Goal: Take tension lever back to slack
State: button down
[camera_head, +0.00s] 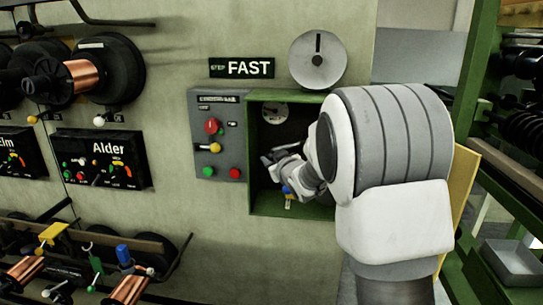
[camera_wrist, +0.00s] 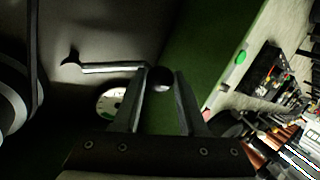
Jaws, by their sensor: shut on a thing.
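The lever (camera_wrist: 108,68), which looks like the tension lever, is a thin pale rod with a dark ball knob (camera_wrist: 160,79). In the wrist view it runs from a bent end at the left to the knob. My gripper (camera_wrist: 160,85) has its two fingers closed around the knob near the tips. In the head view my gripper (camera_head: 270,159) reaches into the open green box (camera_head: 248,195) on the wall. There my wrist and arm hide most of the lever, and I cannot read any slack mark.
A round gauge (camera_head: 275,112) is in the box, also seen in the wrist view (camera_wrist: 112,102). A grey button panel (camera_head: 219,130) adjoins the box on the left. A blue-topped part (camera_head: 287,190) hangs below my gripper. Spools (camera_head: 85,75) are farther left.

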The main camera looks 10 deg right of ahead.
jog(key=shift+s+d+f+n+g+h+b, duration=0.1)
jog(key=shift+d+f+n+g+h+b, duration=0.2)
jog(key=shift+f+n, duration=0.25)
jog(key=shift+d+f+n+g+h+b, duration=0.2)
jog(key=shift+f+n+b, duration=0.1)
jog(key=shift+f+n, duration=0.2)
jog(key=shift+c, duration=2.3)
grip_release()
jog(key=shift+s, duration=0.1)
jog(key=p+v, duration=0.2)
jog(key=v, duration=1.5)
jog(key=shift+p, duration=0.35)
jog(key=shift+s+r, duration=0.1)
jog(key=shift+r, duration=0.05)
